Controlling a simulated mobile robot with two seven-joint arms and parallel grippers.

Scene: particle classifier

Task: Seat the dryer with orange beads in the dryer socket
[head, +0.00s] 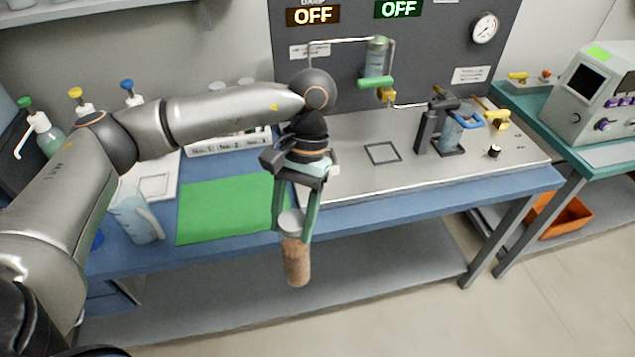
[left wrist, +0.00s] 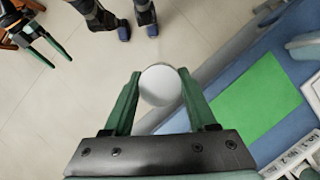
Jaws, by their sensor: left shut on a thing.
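The dryer with orange beads (head: 296,262) is a clear upright cylinder with a white cap, hanging in front of the bench edge, slightly tilted. My left gripper (head: 294,225) is shut on its capped top. In the left wrist view the round white cap (left wrist: 160,86) sits between the green fingers; the beads are hidden there. A cylinder with a green collar (head: 375,82) sits on the grey panel between pipes. A dark fixture (head: 427,130) stands on the metal plate with a blue-handled part. I cannot tell which is the dryer socket. My right gripper (left wrist: 42,45) is open and empty in the left wrist view.
A green mat (head: 225,210) lies on the blue bench, with a clear jug (head: 135,215) left of it and a labelled rack (head: 230,140) behind. The metal plate (head: 350,175) is mostly free. Pump bottles (head: 40,135) stand at the left. Both panel signs read OFF.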

